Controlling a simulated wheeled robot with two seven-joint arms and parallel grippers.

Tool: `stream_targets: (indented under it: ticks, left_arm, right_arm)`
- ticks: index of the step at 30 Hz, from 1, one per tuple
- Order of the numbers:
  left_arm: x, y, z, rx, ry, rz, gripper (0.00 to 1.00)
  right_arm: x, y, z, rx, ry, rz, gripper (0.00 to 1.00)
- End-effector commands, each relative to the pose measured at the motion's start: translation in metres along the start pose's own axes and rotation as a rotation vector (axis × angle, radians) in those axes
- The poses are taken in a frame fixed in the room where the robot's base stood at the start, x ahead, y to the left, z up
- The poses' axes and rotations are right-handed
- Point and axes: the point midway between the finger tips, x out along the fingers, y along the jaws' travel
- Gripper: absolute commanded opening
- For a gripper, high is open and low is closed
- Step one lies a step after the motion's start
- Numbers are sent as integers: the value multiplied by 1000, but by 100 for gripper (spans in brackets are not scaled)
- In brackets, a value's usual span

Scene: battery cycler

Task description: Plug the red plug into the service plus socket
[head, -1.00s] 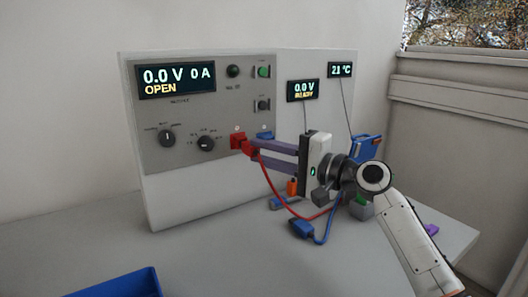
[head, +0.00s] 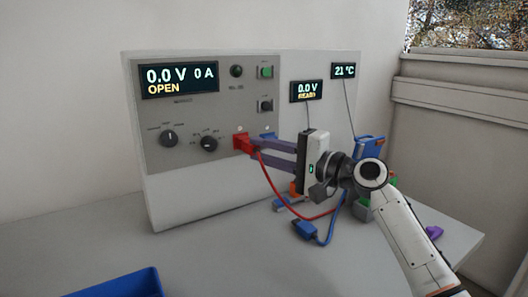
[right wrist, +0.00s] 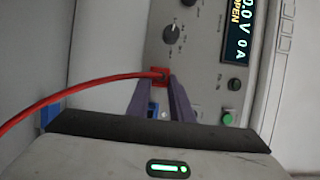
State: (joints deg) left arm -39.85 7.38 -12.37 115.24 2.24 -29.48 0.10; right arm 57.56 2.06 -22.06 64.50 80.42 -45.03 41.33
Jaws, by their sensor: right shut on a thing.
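The red plug (head: 247,145) is between the fingertips of my right gripper (head: 253,150), which is shut on it. The plug sits at the lower right of the cycler's grey front panel, against a red socket (head: 238,142); I cannot tell how deep it is in. In the right wrist view the red plug (right wrist: 160,76) shows between the purple fingers, with its red cable running left. A blue socket (head: 268,135) is just right of the red one. My left gripper is not in view.
A blue plug (head: 306,229) lies on the table (head: 210,255) at the end of a cable. A blue tray (head: 120,284) is at the front left. Blue and green things stand behind my right arm, and a purple piece (head: 434,232) lies at the right. The table's middle front is clear.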

Motion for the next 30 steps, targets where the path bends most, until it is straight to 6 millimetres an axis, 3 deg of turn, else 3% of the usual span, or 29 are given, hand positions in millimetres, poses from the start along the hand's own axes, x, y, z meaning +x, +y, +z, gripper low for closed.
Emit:
stream_targets:
  ticks: [1, 2, 5, 17, 30]
  left_arm:
    - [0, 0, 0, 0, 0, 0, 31]
    - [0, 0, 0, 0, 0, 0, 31]
    - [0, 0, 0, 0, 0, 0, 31]
    - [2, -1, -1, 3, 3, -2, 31]
    - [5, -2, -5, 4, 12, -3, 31]
  right_arm:
    - [0, 0, 0, 0, -1, -1, 0]
    - [0, 0, 0, 0, -1, -1, 25]
    - [0, 0, 0, 0, -1, 0, 42]
    - [-6, 2, 0, 1, 0, 1, 42]
    - [-85, 1, 0, -1, 0, 1, 42]
